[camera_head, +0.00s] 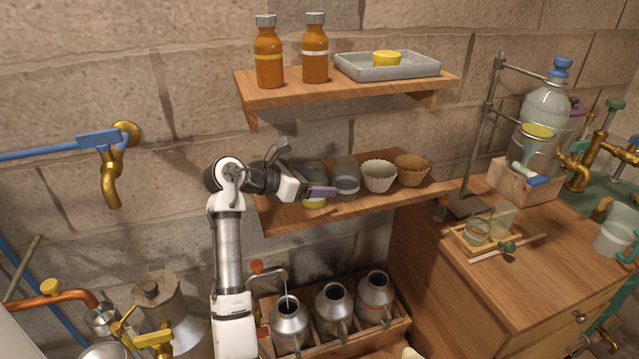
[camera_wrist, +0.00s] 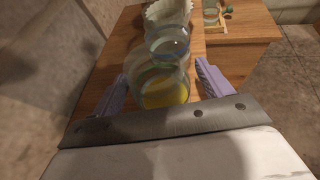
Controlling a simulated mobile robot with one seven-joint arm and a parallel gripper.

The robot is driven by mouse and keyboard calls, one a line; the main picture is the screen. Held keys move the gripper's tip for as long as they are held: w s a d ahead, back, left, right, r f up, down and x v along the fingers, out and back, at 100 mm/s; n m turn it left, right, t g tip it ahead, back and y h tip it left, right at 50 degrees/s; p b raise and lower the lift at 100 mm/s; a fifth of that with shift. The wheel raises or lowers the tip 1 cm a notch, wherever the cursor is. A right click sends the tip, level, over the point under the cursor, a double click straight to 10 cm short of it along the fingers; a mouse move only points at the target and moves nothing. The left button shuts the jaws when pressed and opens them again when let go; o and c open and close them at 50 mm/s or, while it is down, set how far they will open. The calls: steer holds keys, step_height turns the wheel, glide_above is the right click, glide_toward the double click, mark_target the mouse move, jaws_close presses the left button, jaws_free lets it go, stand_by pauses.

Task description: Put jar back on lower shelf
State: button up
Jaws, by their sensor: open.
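A clear glass jar with yellow contents (camera_head: 315,204) stands on the left part of the lower shelf (camera_head: 285,216). The jar also shows in the wrist view (camera_wrist: 163,92), upright between my fingers. My gripper (camera_head: 320,192) is at the jar, its purple fingers open on either side of it. In the wrist view my gripper (camera_wrist: 163,88) shows gaps between the fingers and the glass. In the head view a finger hides part of the jar. A second glass jar (camera_head: 346,178) stands just to its right.
A pale fluted cup (camera_head: 378,176) and a brown fluted cup (camera_head: 411,170) stand farther right on the lower shelf. The upper shelf (camera_head: 300,95) holds two orange bottles (camera_head: 269,55) and a metal tray (camera_head: 405,68). Metal cans (camera_head: 334,303) stand in a crate below.

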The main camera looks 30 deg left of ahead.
steer(key=b+v, duration=0.2)
steer(key=v, duration=0.8)
steer(key=shift+s, duration=0.15)
steer(key=shift+a, duration=0.1)
